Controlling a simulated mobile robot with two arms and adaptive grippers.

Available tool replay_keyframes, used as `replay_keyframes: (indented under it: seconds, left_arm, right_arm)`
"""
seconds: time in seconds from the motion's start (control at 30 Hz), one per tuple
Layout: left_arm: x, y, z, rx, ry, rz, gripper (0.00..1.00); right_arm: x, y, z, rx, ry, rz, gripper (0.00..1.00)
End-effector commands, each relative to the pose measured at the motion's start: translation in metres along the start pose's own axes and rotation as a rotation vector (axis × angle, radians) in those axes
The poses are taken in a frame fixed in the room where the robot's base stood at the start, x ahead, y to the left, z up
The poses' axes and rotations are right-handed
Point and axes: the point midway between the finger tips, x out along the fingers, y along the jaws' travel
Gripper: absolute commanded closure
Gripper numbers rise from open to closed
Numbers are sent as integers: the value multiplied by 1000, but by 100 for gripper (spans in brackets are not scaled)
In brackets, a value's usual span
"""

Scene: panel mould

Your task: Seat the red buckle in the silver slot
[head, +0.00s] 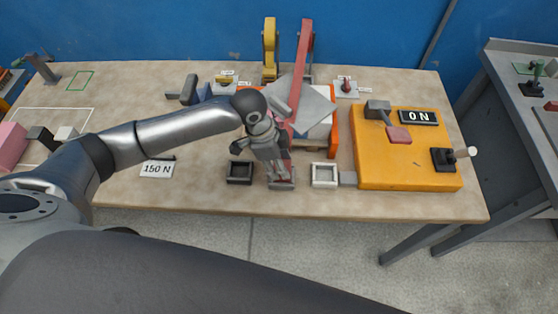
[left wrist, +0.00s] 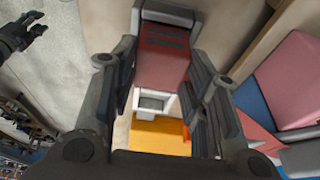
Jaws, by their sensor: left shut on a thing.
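My left gripper (head: 281,168) points down at the front of the table and is shut on the red buckle. The red buckle (left wrist: 162,58), a block with dark marks, sits between its fingers in the left wrist view. The silver slot (head: 282,186) is directly under the gripper, between a black frame and a white frame. Its grey rim (left wrist: 168,14) shows just beyond the buckle in the left wrist view. The fingers hide the contact, so I cannot tell how deep the buckle is. My right gripper (left wrist: 36,24) is far off at the upper left, its fingers apart and empty.
The black frame (head: 240,173) is close left of the slot, and the white frame (head: 324,175) close right. An orange panel (head: 375,165) with an ON display (head: 419,117) is farther right. A grey tilted plate (head: 311,103) and a red lever (head: 304,50) stand behind the gripper.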

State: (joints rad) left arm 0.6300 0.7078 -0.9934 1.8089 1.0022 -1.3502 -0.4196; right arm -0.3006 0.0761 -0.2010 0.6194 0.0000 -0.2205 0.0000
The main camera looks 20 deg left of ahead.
Motion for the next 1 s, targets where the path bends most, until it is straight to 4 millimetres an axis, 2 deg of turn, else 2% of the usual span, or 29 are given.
replay_keyframes:
  seconds: [0.03,0.07,0.2,0.5,0.63,0.77,1.0]
  left_arm:
    - [2,0,0,-1,0,1,97]
    - [2,0,1,-1,0,1,55]
    - [2,0,0,-1,0,1,37]
    - [1,0,0,0,0,1,36]
    - [-6,-1,-1,0,1,-2,36]
    - [-25,-1,0,-1,1,-4,36]
    - [-78,-2,0,-1,2,-5,36]
  right_arm:
    - [0,0,0,0,0,0,60]
    - [0,0,0,0,0,0,60]
    - [0,0,0,0,0,0,60]
    - [0,2,0,-1,0,2,60]
    - [1,3,0,-1,0,4,60]
    - [3,4,1,-1,0,5,60]
    - [8,5,1,-1,0,6,60]
